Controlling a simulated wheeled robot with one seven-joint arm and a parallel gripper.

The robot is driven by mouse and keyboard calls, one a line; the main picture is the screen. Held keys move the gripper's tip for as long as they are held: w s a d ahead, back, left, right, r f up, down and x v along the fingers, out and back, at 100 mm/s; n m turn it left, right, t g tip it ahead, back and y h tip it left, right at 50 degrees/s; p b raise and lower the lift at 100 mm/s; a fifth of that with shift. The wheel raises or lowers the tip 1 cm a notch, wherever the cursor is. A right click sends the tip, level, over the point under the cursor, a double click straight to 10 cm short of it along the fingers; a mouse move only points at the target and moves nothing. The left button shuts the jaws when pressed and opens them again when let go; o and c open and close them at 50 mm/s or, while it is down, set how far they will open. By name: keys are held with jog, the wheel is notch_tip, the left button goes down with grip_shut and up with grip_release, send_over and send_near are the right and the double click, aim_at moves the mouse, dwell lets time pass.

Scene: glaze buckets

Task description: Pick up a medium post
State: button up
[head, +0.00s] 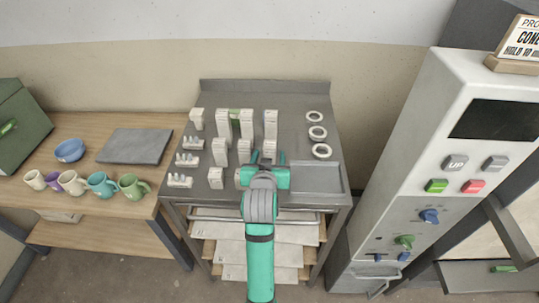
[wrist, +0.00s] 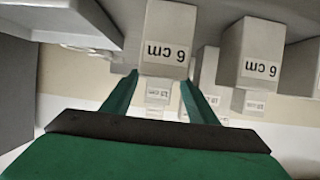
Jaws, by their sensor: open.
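Pale posts stand in rows on the grey metal table (head: 222,92). Tall posts (head: 270,123) are at the back, mid-height posts (head: 220,151) in the middle row, and a short post (head: 215,178) in front. My gripper (head: 263,157) is open and empty, low over the front of the rows; it hides part of them. In the wrist view one post (wrist: 165,32) lies ahead, in line with the gap between my fingers (wrist: 160,82). Its cm label is upside down, its digit 6 or 9. A second similar post (wrist: 250,50) stands to its right.
Cone packs (head: 180,181) stand left of the posts. White rings (head: 317,133) lie to the right, above an empty recessed tray (head: 316,178). A wooden table with mugs (head: 103,185) is at left, a control cabinet (head: 410,170) at right. Other posts stand close around my gripper.

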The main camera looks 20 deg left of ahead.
aim_at(269, 155)
jog(key=x, duration=0.3)
jog(key=shift+w, duration=0.2)
grip_shut()
jog(key=shift+r, duration=0.2)
